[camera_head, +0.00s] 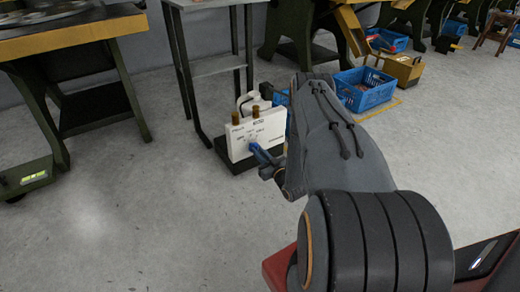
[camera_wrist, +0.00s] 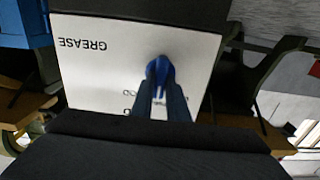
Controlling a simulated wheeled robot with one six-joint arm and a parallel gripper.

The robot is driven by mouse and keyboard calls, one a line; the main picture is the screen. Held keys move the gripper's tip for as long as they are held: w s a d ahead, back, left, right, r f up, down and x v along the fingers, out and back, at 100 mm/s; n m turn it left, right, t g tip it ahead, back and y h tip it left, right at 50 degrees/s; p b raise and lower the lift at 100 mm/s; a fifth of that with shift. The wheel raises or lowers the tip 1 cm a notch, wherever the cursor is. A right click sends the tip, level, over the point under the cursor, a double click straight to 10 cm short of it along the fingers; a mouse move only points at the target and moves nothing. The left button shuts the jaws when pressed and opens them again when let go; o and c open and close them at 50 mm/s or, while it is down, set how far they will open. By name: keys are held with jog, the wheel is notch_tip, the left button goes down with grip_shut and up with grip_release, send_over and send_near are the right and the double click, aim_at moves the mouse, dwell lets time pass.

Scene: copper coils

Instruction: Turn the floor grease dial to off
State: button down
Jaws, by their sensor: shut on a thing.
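The floor grease unit (camera_head: 241,137) is a white box with a dark base, standing on the floor beside a metal stand. Two brown-topped fittings rise from it. In the wrist view its white front panel (camera_wrist: 100,78) shows the word GREASE, upside down. My gripper (camera_head: 256,151) reaches the panel from the right, and its blue fingertips also show in the wrist view (camera_wrist: 160,72). They are shut on the dial at the panel. The fingers hide the dial itself and part of the markings, so its setting cannot be read.
The metal stand (camera_head: 178,72) is just behind and left of the unit. A blue crate (camera_head: 364,91) lies on the floor to the right, behind my arm. A workbench (camera_head: 70,42) stands at the left. The floor in front of the unit is clear.

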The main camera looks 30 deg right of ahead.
jog(key=shift+s+a+f+n+p, duration=0.1)
jog(key=shift+n+p, duration=1.1)
jog(key=shift+n, duration=0.75)
jog(key=shift+a+n+p, duration=0.1)
jog(key=shift+n+p, duration=1.1)
jog(key=shift+n, duration=0.75)
jog(key=c, duration=1.7)
grip_release()
jog(key=shift+d, duration=0.1)
jog(key=s+p, duration=0.3)
jog(key=s, duration=0.4)
jog(key=shift+s+d, duration=0.1)
jog(key=shift+s, duration=0.25)
